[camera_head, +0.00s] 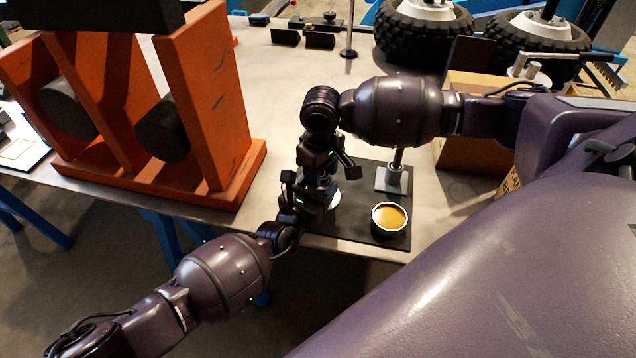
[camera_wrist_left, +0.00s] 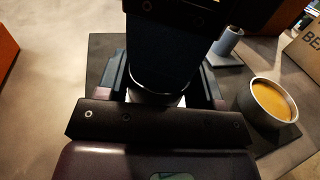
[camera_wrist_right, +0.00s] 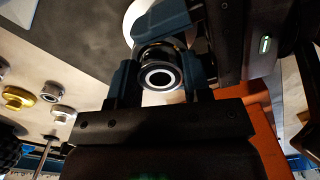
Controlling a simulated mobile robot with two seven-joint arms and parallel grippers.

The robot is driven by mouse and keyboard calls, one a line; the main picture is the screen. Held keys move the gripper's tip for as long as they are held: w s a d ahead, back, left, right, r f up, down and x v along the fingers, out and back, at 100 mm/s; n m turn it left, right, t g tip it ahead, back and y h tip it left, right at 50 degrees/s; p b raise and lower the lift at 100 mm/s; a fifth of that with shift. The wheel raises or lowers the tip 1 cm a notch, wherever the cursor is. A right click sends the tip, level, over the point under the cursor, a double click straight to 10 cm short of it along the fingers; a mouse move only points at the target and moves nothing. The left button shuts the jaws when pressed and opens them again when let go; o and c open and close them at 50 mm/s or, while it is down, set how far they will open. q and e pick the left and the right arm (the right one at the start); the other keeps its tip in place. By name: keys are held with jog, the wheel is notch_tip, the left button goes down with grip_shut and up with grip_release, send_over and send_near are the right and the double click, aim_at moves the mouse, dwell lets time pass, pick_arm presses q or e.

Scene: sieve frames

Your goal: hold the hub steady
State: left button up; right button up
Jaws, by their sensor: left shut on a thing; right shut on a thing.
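The hub (camera_wrist_right: 160,77) shows in the right wrist view as a small metal cylinder with a bright ring on its end, between blue finger pads. In the head view only a pale part of the hub (camera_head: 334,201) shows under the grippers, over the dark mat (camera_head: 362,240). My right gripper (camera_head: 321,167) is shut on it from above. My left gripper (camera_head: 311,196) is shut on it from the near left, low over the mat. In the left wrist view the hub (camera_wrist_left: 154,97) is mostly hidden by the dark right gripper. The exact contact points are hidden.
A cup of amber grease (camera_head: 389,217) and a grey post on a square foot (camera_head: 393,178) stand on the mat, close right of the grippers. A large orange frame (camera_head: 215,100) stands left, a cardboard box (camera_head: 465,150) right. Tyres (camera_head: 425,35) lie behind. The table's front edge is near.

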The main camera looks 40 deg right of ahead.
jog(key=shift+f, duration=0.2)
jog(key=o, duration=1.1)
notch_tip(320, 180, up, 12)
pick_arm(q)
jog(key=o, duration=1.6)
jog(key=shift+v, duration=6.05)
